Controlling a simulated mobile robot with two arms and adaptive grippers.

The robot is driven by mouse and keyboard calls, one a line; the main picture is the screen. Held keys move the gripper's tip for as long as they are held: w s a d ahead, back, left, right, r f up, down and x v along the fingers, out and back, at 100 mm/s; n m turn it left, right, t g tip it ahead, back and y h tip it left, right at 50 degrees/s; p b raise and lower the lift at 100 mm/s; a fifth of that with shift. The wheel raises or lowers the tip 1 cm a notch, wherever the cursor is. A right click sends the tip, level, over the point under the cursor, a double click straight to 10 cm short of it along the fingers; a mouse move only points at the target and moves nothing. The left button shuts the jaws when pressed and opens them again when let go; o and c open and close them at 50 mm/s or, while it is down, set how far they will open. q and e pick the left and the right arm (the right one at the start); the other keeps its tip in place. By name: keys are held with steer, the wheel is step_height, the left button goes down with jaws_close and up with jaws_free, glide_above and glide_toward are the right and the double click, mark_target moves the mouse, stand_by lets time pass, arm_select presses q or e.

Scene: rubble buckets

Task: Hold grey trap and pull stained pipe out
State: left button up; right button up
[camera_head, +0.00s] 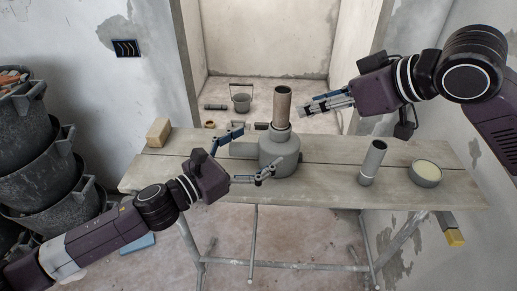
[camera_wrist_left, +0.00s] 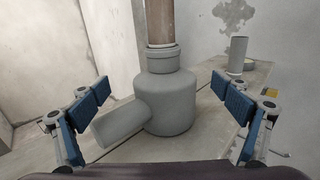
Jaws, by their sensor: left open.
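The grey trap (camera_head: 280,156) stands upright on the bench, with a side stub pointing left. The stained pipe (camera_head: 282,106), brownish, stands upright in the trap's top collar. In the left wrist view, the trap (camera_wrist_left: 172,103) is ahead between the fingers, and the lower part of the stained pipe (camera_wrist_left: 159,24) rises from it. My left gripper (camera_head: 251,154) is open at the trap's left, its fingers spread wide, with no clear grip on it. My right gripper (camera_head: 312,104) is just right of the stained pipe, apparently apart from it; its finger gap is unclear.
The trap stands on a plank bench (camera_head: 328,183). A grey pipe piece (camera_head: 372,163) and a round tub (camera_head: 425,174) stand to the right; a beige block (camera_head: 158,132) lies at the left end. Stacked black buckets (camera_head: 45,165) are at far left.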

mark_target(282, 136)
arm_select(q)
steer(key=shift+s+d+f, duration=0.15)
steer(key=shift+d+f, duration=0.15)
steer(key=shift+d, duration=0.05)
steer(key=shift+w+d, duration=0.25)
steer(key=x, duration=0.7)
steer(key=shift+f, duration=0.15)
steer(key=shift+a, duration=0.1)
steer(key=c, duration=1.5)
steer(key=o, duration=0.8)
steer(key=shift+c, duration=0.2)
steer(key=c, duration=0.5)
